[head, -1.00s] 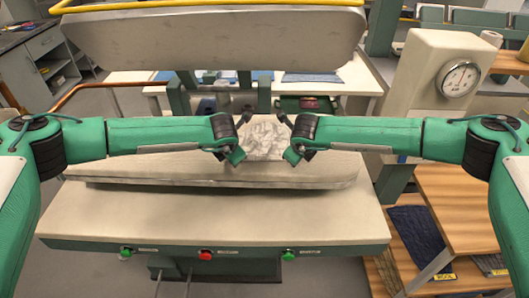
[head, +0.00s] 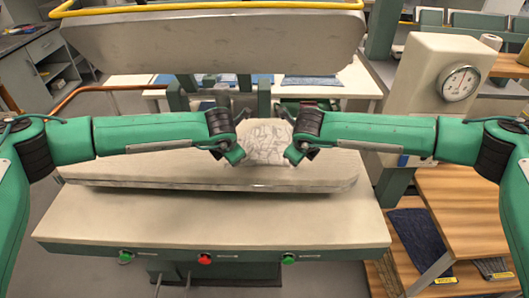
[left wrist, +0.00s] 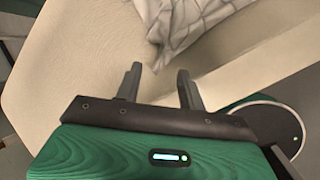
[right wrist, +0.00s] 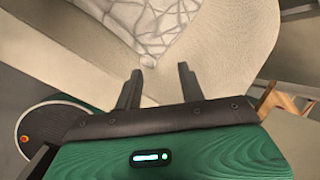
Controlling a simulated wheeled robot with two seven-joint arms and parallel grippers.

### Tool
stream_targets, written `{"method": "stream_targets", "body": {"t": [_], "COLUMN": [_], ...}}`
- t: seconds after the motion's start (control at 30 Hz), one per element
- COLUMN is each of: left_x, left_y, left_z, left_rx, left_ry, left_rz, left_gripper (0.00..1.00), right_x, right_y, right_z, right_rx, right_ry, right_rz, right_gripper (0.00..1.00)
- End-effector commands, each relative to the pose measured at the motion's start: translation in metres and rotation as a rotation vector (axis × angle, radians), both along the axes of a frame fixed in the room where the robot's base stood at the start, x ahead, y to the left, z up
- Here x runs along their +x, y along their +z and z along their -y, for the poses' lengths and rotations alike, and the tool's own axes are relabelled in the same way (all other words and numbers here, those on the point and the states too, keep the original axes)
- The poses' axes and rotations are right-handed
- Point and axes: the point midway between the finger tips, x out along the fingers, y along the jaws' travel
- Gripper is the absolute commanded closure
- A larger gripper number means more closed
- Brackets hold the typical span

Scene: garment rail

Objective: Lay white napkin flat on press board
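The white napkin (head: 266,142) with thin grey lines lies wrinkled on the far middle part of the pale press board (head: 215,180). My left gripper (head: 236,157) is at its near left corner and my right gripper (head: 292,158) is at its near right corner. In the left wrist view the fingers (left wrist: 158,84) are apart, with a napkin corner (left wrist: 180,20) just past their tips. In the right wrist view the fingers (right wrist: 158,82) are also apart, with a napkin corner (right wrist: 130,30) just past their tips. Whether the fingertips touch the cloth is unclear.
The raised upper press plate (head: 215,42) hangs above and behind the board. A cabinet with a gauge (head: 458,83) stands at the right. The near shelf (head: 210,225) of the press is clear, with buttons on its front. Wooden shelves (head: 455,205) stand at the lower right.

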Motion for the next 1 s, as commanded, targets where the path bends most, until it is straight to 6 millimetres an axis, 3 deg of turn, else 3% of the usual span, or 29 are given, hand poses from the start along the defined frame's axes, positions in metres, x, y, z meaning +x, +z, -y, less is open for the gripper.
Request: {"method": "stream_targets", "body": {"t": [0.4,1.0], "left_x": [-0.037,-0.039], "left_y": [0.048,0.051], "left_z": [0.0,0.0], "left_rx": [-0.001,0.001], "left_ry": [0.0,0.0], "left_rz": [0.002,0.002], "left_gripper": [0.6,0.6], "right_x": [-0.037,-0.039], "right_y": [0.048,0.051], "right_z": [0.0,0.0], "right_rx": [0.001,0.0], "right_ry": [0.001,0.0], "right_rz": [0.003,0.003], "right_gripper": [0.6,0.6]}}
